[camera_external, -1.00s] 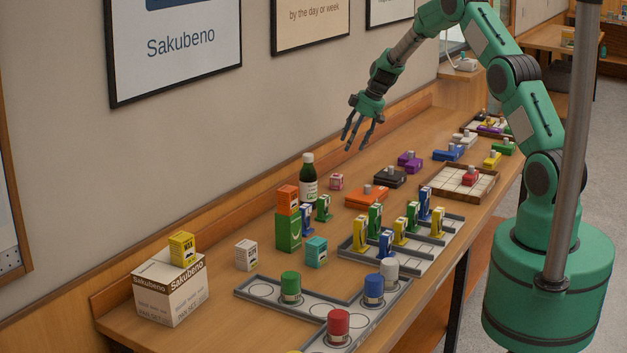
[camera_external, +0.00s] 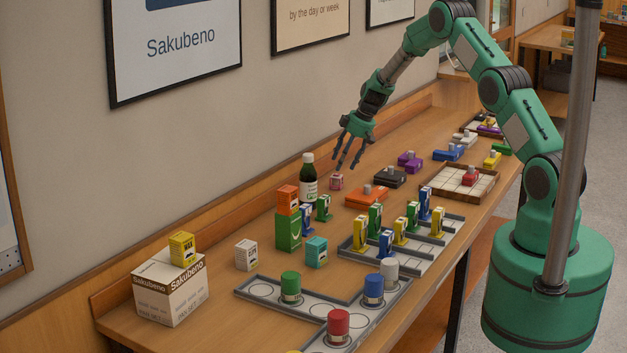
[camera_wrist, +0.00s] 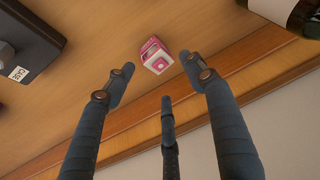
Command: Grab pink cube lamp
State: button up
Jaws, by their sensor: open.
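The pink cube lamp (camera_external: 337,182) is a small pink and white box on the wooden counter, near the back edge and right of the dark bottle. In the wrist view the pink cube lamp (camera_wrist: 155,56) lies just beyond my fingertips, between the lines of the two outer fingers. My gripper (camera_external: 349,164) is above the counter by the lamp, fingers pointing down. In the wrist view my gripper (camera_wrist: 160,85) has its fingers spread open and empty. No finger appears to touch the lamp.
The dark bottle (camera_external: 308,180) stands close on the lamp's left; it also shows in the wrist view (camera_wrist: 282,12). A black case (camera_external: 390,177) and an orange case (camera_external: 367,196) lie to the right and front. The wall and wooden back ledge (camera_external: 262,206) are close behind.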

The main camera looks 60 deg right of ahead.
aim_at(337, 174)
jog(key=shift+w+f, duration=0.1)
jog(key=shift+f, duration=0.1)
dwell(0.3)
jog(key=shift+b+x, duration=0.45)
jog(key=shift+x, duration=2.05)
jog(key=shift+c, duration=0.2)
jog(key=c, duration=0.8)
jog(key=o, duration=0.8)
jog(key=shift+o, duration=0.2)
jog(key=shift+r, duration=0.1)
jog(key=p+v, duration=0.2)
jog(key=v, duration=1.1)
jog(key=shift+r, duration=0.3)
